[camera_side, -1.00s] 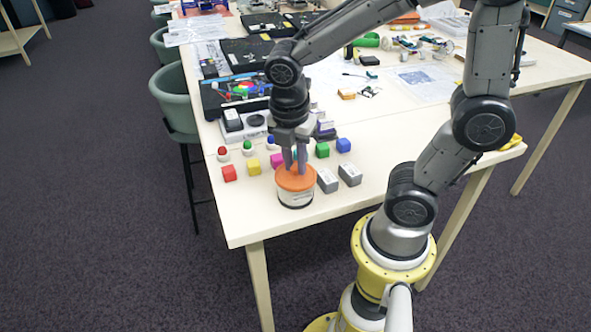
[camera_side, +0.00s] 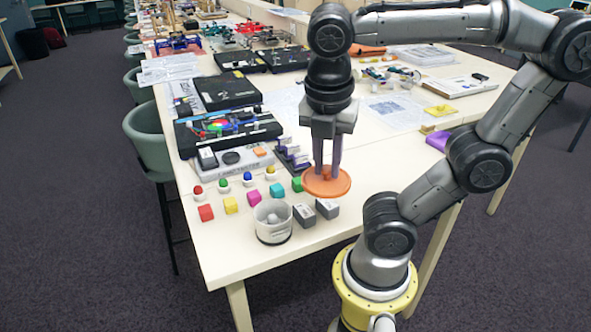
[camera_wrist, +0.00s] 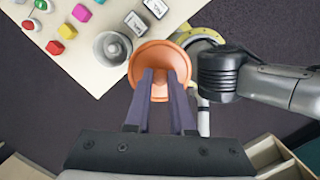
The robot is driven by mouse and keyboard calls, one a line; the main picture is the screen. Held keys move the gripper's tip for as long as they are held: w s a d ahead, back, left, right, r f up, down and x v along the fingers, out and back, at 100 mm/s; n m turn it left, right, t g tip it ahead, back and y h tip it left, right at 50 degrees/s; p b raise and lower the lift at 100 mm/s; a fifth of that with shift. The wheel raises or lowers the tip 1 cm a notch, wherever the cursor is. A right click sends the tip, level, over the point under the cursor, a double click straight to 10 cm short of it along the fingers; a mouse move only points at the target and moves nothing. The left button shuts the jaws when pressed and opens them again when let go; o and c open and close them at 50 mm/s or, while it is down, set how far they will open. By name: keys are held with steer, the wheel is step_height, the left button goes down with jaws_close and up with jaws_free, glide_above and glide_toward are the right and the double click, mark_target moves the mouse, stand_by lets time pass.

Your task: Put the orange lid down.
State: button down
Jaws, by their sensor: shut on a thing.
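The orange lid (camera_side: 341,186) is a round disc with a small knob. My gripper (camera_side: 327,172) points down and is shut on the lid's knob, and it appears to hold the lid above the table (camera_side: 262,311). In the wrist view the lid (camera_wrist: 159,58) lies between and beyond the fingers of my gripper (camera_wrist: 160,76), and they hide part of it. The white tub (camera_side: 273,234) stands uncovered on the table, left of the lid, with a pale round thing inside. The tub (camera_wrist: 112,48) also shows in the wrist view.
Two grey blocks (camera_side: 327,209) stand right of the tub. Coloured cubes, including a red one (camera_side: 206,213), and several button-like pieces (camera_side: 198,192) stand to the left. Black cases (camera_side: 228,131) lie behind. Bare tabletop (camera_side: 375,165) shows to the right.

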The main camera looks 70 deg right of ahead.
mark_target(344, 181)
steer(key=s, duration=0.1)
steer(key=s+r, duration=0.1)
steer(key=s, duration=0.1)
steer(key=shift+a+r, duration=0.1)
steer(key=shift+r, duration=0.05)
steer(key=w+a+f, duration=0.1)
steer(key=w+a, duration=0.1)
steer(key=w, duration=0.6)
steer(key=w+a+f, duration=0.2)
steer(key=w+a, duration=0.1)
steer(key=w, duration=0.6)
steer(key=w+f, duration=0.1)
steer(key=f, duration=0.2)
steer(key=w+f, duration=0.2)
steer(key=f, duration=0.2)
steer(key=w+f, duration=0.2)
steer(key=f, duration=0.2)
steer(key=shift+a, duration=0.3)
steer(key=shift+f, duration=2.35)
steer(key=shift+f, duration=0.15)
steer(key=c, duration=0.8)
jaws_free()
